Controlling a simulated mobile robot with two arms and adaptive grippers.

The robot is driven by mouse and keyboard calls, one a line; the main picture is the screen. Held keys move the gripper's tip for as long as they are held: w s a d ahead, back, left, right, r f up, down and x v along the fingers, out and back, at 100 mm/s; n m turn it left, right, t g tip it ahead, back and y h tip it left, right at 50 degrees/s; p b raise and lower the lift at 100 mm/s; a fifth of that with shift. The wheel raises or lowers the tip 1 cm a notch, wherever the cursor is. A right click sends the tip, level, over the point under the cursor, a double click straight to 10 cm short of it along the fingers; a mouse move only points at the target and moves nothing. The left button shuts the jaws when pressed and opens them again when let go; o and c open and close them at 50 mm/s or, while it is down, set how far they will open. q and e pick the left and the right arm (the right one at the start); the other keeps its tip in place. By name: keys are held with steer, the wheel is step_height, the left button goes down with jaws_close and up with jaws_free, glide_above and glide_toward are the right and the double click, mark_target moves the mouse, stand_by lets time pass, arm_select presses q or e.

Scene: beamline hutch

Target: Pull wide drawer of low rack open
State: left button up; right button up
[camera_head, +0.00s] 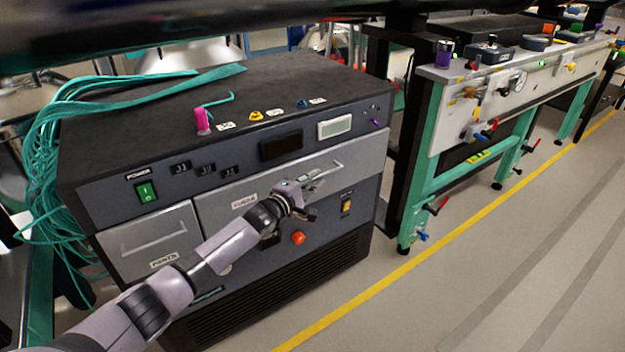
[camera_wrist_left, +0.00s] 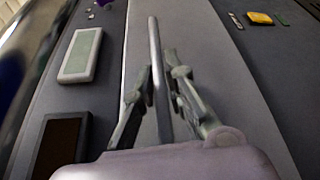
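The low rack (camera_head: 150,118) is a dark cabinet at the left of the head view. The grey front of its wide drawer (camera_head: 240,188) looks flush with the rack face. The drawer's bar handle (camera_head: 330,170) also shows in the left wrist view (camera_wrist_left: 155,50), over the pale drawer front (camera_wrist_left: 190,50). My left gripper (camera_head: 312,179) reaches the handle from the front. In the wrist view its fingers (camera_wrist_left: 157,75) stand on either side of the bar, with their tips closed in against it. My right gripper is not in view.
A narrower drawer (camera_head: 125,240) with its own handle sits to the left. Teal cables (camera_head: 50,180) hang over the rack's left side. A green-legged bench (camera_head: 432,150) stands to the right. The floor (camera_head: 430,290) in front is clear, with a yellow line.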

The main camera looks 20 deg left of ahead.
arm_select(q)
jaws_close()
steer(key=shift+d, duration=0.1)
stand_by(0.4)
